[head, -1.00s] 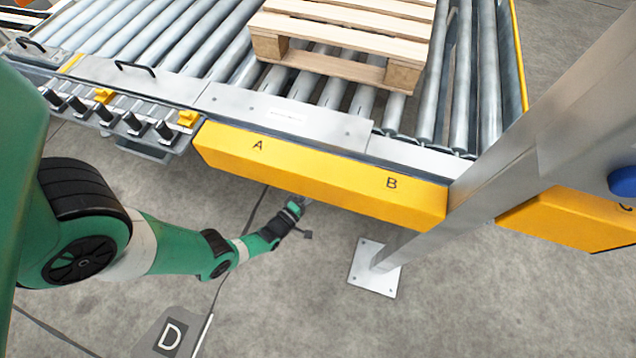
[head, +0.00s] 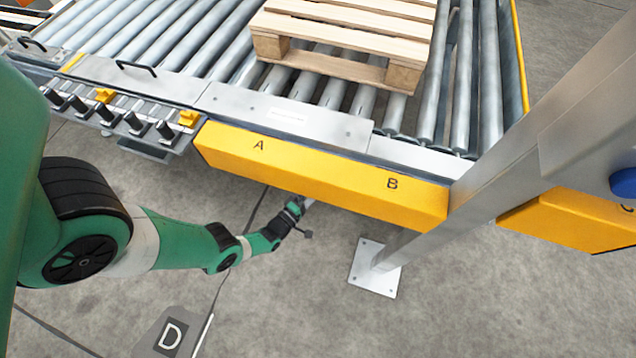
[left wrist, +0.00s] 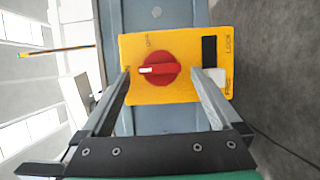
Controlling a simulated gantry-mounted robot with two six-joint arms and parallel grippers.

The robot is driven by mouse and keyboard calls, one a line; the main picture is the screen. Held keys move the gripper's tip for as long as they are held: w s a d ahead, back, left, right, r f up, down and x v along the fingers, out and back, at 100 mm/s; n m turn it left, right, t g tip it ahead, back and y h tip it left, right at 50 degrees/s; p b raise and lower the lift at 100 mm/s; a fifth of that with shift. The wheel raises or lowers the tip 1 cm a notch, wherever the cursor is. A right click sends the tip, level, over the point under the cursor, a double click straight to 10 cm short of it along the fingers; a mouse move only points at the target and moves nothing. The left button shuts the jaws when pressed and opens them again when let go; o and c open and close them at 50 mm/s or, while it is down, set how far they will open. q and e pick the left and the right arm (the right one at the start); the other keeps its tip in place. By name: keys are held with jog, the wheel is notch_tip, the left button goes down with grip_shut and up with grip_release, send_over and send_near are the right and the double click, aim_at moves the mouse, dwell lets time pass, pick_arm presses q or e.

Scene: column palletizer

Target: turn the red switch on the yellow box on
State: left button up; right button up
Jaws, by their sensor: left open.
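The yellow box (left wrist: 185,92) faces the camera in the left wrist view, mounted on a grey-blue frame. Its red switch (left wrist: 166,70) is a round knob with a white mark pointing left in the picture. My left gripper (left wrist: 162,82) is open, with one finger on each side of the knob and a gap to it; whether the fingers reach the box face I cannot tell. In the head view my left gripper (head: 305,203) is by the lower edge of the long yellow cover, where the switch is hidden. My right gripper is not in view.
A long yellow cover (head: 320,175) marked A and B runs along the roller conveyor (head: 345,98). A wooden pallet (head: 345,30) sits on the rollers. A metal post with a floor plate (head: 375,268) stands to the right. A black slot and white block sit beside the knob.

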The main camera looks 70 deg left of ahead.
pick_arm(q)
jog(key=p+v, duration=0.1)
jog(key=v, duration=1)
jog(key=shift+s+d, duration=0.25)
jog(key=shift+s, duration=0.05)
